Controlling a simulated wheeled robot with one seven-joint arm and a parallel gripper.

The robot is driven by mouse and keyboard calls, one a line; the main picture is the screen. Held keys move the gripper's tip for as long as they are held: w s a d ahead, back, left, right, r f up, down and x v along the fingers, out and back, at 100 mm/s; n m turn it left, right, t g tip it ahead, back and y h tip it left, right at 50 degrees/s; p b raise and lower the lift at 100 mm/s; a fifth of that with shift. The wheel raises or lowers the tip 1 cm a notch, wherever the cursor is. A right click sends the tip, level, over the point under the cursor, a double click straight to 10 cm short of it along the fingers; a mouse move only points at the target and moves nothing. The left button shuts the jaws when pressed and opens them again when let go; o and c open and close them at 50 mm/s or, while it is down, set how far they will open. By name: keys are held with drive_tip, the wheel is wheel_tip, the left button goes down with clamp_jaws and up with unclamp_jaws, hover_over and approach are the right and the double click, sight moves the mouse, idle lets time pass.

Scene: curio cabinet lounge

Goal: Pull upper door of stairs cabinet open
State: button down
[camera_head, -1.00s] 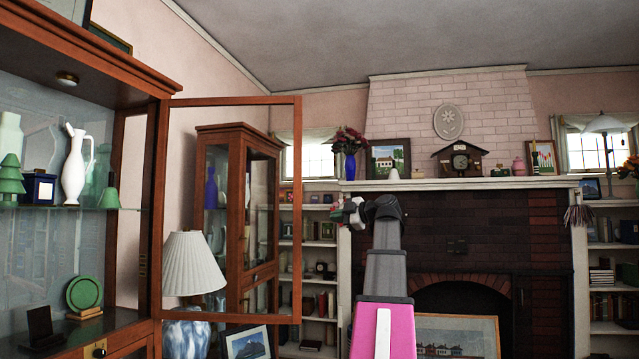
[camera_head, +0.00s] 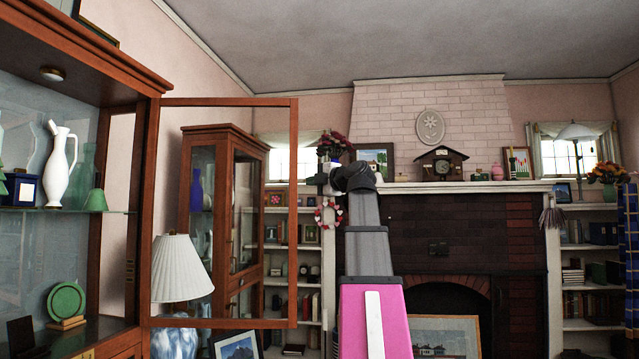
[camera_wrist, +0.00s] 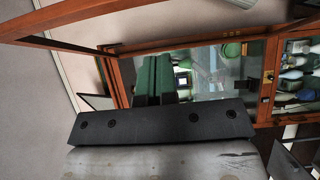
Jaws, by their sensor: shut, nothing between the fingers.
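The upper door (camera_head: 293,215) of the wooden cabinet (camera_head: 130,70) at the left stands wide open in the head view, its glazed frame swung out to the right of the cabinet. The shelves behind the opening are exposed. My gripper (camera_head: 320,181) is raised just right of the door's outer edge in the picture and looks apart from it. It is shut and empty. In the wrist view, its dark green fingers (camera_wrist: 154,78) point toward the open cabinet front (camera_wrist: 222,75), and the wooden door frame (camera_wrist: 62,47) spans the upper left.
A white-shaded lamp (camera_head: 180,270) shows through the door. A second wooden cabinet (camera_head: 222,135) stands behind it. A fireplace mantel (camera_head: 460,187) with ornaments lies beyond my arm.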

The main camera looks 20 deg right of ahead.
sight(293, 185)
drive_tip(key=w, duration=0.2)
drive_tip(key=w+a, duration=0.1)
drive_tip(key=w, duration=0.5)
drive_tip(key=shift+a, duration=0.2)
drive_tip(key=shift+w+d, duration=0.2)
drive_tip(key=shift+w, duration=0.3)
drive_tip(key=w+d, duration=0.4)
drive_tip(key=w, duration=0.7)
